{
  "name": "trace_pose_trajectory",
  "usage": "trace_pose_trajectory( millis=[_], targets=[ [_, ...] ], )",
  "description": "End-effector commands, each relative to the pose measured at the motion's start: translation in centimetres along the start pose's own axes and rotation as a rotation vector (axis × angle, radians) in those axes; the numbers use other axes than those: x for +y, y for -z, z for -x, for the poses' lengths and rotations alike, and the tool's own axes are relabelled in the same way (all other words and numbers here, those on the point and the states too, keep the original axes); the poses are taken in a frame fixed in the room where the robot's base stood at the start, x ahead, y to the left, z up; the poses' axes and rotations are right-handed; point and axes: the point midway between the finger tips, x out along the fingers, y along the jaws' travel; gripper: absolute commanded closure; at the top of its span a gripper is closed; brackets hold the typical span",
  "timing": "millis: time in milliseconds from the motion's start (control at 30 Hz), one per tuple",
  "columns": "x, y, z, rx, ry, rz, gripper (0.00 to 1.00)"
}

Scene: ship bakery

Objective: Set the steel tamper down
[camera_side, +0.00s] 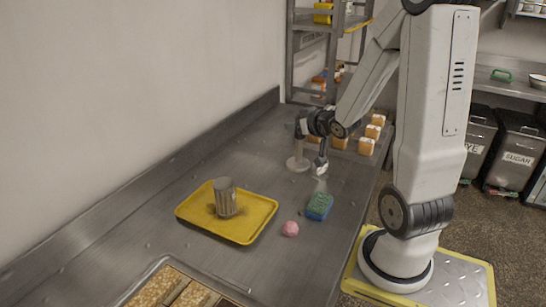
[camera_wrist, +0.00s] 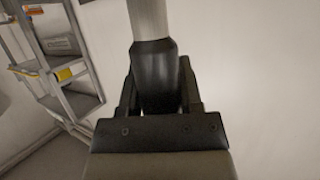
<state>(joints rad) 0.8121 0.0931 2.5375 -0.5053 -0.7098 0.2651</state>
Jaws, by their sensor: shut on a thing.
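The steel tamper (camera_side: 298,163) is at the far part of the counter in the side view, upright with its round base down. The base is at or very close to the counter top; I cannot tell if it touches. My gripper (camera_side: 302,124) is shut on the tamper's dark handle. In the wrist view the black handle (camera_wrist: 155,75) sits between the jaws, with the pale steel shaft (camera_wrist: 148,20) beyond it. The base is out of the wrist view.
A yellow tray (camera_side: 243,234) holding a metal can (camera_side: 225,197) stands nearer on the steel counter (camera_side: 170,265). A pink ball (camera_side: 290,229) and a green-blue sponge (camera_side: 319,206) lie to its right. Several bread loaves (camera_side: 366,146) are right of the tamper. A shelf rack (camera_side: 291,60) stands behind.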

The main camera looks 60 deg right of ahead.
Motion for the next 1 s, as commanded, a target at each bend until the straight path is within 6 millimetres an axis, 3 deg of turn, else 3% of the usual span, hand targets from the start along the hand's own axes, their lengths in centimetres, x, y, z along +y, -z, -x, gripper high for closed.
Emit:
trace_pose_trajectory(
  millis=[267,800,1000],
  targets=[
    [-0.3,0.9,-1.3,0.009,0.037,0.012,1.0],
    [-3.0,4.7,-9.4,0.014,0.278,0.109,1.0],
    [-3.8,5.2,-11.5,0.005,0.338,0.14,1.0]
  ],
)
